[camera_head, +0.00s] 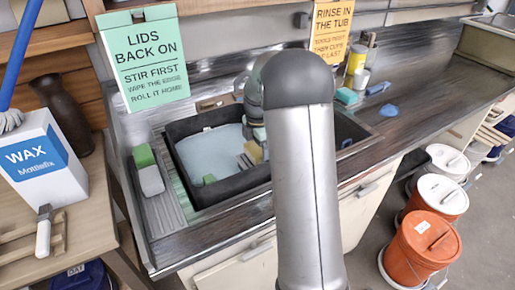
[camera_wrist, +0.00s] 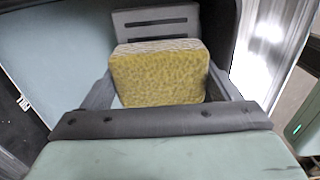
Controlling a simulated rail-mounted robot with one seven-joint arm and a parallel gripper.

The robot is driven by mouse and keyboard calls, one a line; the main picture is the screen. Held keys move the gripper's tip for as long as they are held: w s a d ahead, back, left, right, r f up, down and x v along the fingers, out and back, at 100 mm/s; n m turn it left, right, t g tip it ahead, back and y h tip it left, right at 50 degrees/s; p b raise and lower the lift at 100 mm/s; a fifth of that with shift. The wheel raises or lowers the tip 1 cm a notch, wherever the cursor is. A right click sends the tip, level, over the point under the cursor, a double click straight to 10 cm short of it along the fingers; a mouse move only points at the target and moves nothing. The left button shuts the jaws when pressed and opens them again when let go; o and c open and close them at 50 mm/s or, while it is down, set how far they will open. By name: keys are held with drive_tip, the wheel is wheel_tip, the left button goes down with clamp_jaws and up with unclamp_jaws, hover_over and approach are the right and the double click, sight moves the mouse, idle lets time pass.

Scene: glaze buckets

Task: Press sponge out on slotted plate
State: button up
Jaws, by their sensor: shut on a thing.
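A yellow sponge (camera_wrist: 157,78) is held between the two fingers of my gripper (camera_wrist: 160,90) in the wrist view. The sponge also shows in the head view (camera_head: 254,152), inside the black tub (camera_head: 225,199). A grey slotted plate (camera_wrist: 156,20) is just beyond the sponge in the wrist view, its lower part hidden by it. The plate is partly visible in the head view (camera_head: 244,161). I cannot tell whether the sponge touches the plate. My arm hides the tub's right middle in the head view.
Pale blue water (camera_head: 205,152) fills the tub. A green and white block (camera_head: 149,172) lies on the ribbed board left of it. A Wax box (camera_head: 42,160) stands on the left table. Orange and white buckets (camera_head: 420,248) stand on the floor at right. The right counter has free room.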

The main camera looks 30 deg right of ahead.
drive_tip(key=shift+f+b, duration=0.4)
drive_tip(key=shift+f, duration=0.25)
idle(1.4)
drive_tip(key=shift+r, duration=0.15)
idle(0.3)
drive_tip(key=shift+r+p, duration=2.35)
drive_tip(key=shift+r, duration=1.1)
